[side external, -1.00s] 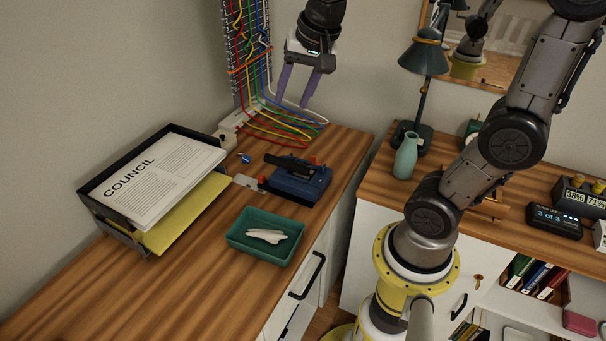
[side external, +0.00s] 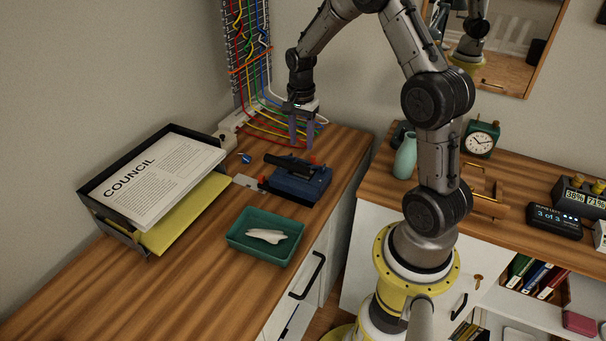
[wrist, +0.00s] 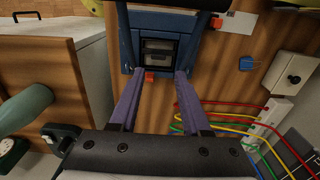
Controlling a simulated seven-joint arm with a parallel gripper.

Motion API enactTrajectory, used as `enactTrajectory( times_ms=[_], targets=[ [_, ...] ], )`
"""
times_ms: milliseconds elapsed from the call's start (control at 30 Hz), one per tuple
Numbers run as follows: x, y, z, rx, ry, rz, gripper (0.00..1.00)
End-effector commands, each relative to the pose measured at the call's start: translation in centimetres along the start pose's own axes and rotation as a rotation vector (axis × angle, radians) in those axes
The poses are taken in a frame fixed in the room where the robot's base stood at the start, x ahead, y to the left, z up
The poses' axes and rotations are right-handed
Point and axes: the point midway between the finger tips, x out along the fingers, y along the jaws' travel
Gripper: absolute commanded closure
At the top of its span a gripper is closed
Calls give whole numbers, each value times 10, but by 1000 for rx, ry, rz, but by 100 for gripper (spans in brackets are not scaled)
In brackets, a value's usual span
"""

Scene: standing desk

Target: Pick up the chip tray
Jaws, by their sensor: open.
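No part is clearly marked as the chip tray. A blue device (side external: 300,184) with a dark top bar and red tabs sits on the wooden desk. In the wrist view, the blue device (wrist: 180,22) has a dark rectangular slot or compartment (wrist: 160,52) facing me, and a red tab by its edge. A green open tray (side external: 236,243) with a white, crumpled-looking piece (side external: 266,236) in it lies nearer the camera. My gripper (side external: 301,146) is low behind the device, its purple fingers pointing down. In the wrist view my gripper (wrist: 161,82) is open and empty, apart from the device.
Coloured cables (side external: 262,128) run from the wall rack onto the desk beside my gripper. A black paper tray (side external: 117,232) stands at left. A small blue object (side external: 245,158) lies near the device. A teal vase (side external: 405,157) and a clock (side external: 481,139) stand on the other desk.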

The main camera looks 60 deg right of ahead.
Motion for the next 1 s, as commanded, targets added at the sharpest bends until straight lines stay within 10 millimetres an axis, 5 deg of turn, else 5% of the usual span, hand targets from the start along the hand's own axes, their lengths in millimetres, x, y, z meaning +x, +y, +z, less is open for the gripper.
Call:
enactTrajectory(
  times_ms=[633, 967, 1000],
  targets=[
    [71, 3, 1, -1, -1, 1, 52],
    [77, 3, 1, -1, 1, -1, 52],
    [77, 3, 1, -1, 1, -1, 60]
  ],
)
